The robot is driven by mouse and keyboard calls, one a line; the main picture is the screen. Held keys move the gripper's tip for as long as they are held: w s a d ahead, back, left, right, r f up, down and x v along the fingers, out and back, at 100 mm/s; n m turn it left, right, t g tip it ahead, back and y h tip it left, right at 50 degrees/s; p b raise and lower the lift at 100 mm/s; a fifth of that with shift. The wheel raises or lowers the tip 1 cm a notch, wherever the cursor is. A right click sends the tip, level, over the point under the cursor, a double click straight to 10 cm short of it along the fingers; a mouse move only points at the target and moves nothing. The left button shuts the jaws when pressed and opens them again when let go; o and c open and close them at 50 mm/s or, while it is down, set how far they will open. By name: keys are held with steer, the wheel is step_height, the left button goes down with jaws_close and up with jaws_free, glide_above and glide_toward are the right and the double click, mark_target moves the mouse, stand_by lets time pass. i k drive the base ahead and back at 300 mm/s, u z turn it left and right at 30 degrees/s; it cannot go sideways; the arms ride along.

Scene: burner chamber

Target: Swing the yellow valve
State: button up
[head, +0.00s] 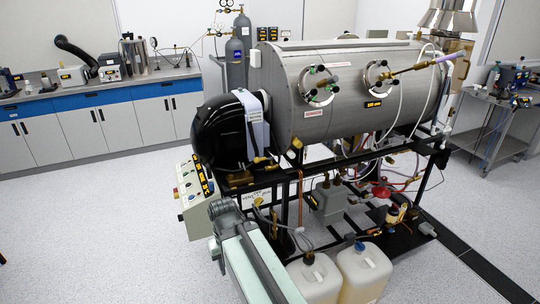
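No valve is clearly recognisable as the yellow valve. A small yellow part (258,201) shows low on the frame below the black end of the steel chamber, close to my arm; it is too small to tell whether it is the valve. My arm reaches up from the bottom edge, left of the middle, and ends in front of the frame's lower left corner. I cannot make out gripper fingers there.
The steel burner chamber (300,70) stands on a black frame. A control box (187,197) hangs at its left end. Two pale jugs (364,270) stand in front. Benches stand at the left (100,120) and right (505,112). The floor at the left is clear.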

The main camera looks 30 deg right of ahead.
mark_target(256, 160)
steer(key=u, duration=0.25)
steer(key=i, duration=0.95)
steer(key=z, duration=0.25)
